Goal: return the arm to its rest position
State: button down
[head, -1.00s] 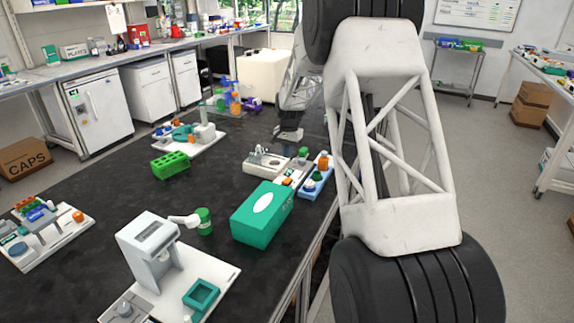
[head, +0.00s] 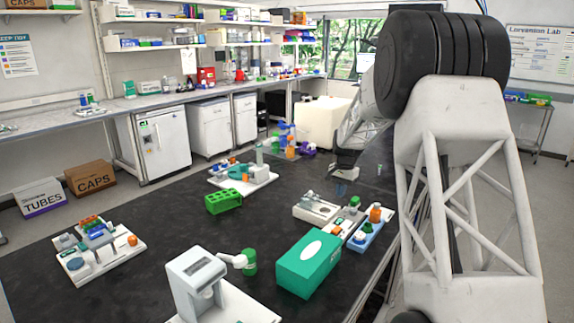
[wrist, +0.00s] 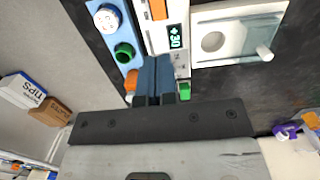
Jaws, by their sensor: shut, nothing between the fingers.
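My gripper (head: 340,187) hangs over the far right part of the black table, small in the head view. In the wrist view its two dark blue fingers (wrist: 155,80) are together with nothing between them. Beyond the fingertips, the wrist view shows a white device with a lit display (wrist: 174,38), a blue tray (wrist: 113,40) with capped bottles, and a white plate-like instrument (wrist: 238,32). My white truss arm link fills the right of the head view. It hides part of the table's right edge.
A green rack (head: 223,201) and a kit tray (head: 100,250) are to the left. Bare black table lies between them.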

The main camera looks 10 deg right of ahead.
jog(key=s+a+r+n+t, duration=0.1)
jog(key=s+a+r, duration=0.3)
jog(key=s, duration=0.5)
jog(key=s+a+r+n, duration=0.25)
jog(key=s+r, duration=0.35)
jog(key=s, duration=0.3)
jog(key=s+a+r+n+t, duration=0.1)
jog(key=s+a+r, duration=0.3)
jog(key=s, duration=0.5)
jog(key=s+a+f+n, duration=0.1)
jog(key=s+a+n, duration=0.1)
jog(key=s, duration=1.3)
jog(key=s+a+f+n+t, duration=0.1)
jog(key=s+a+n, duration=0.1)
jog(key=s, duration=1.3)
jog(key=shift+s+a+f+h, duration=0.15)
jog(key=shift+a+f+h, duration=0.05)
jog(key=shift+a+h, duration=0.2)
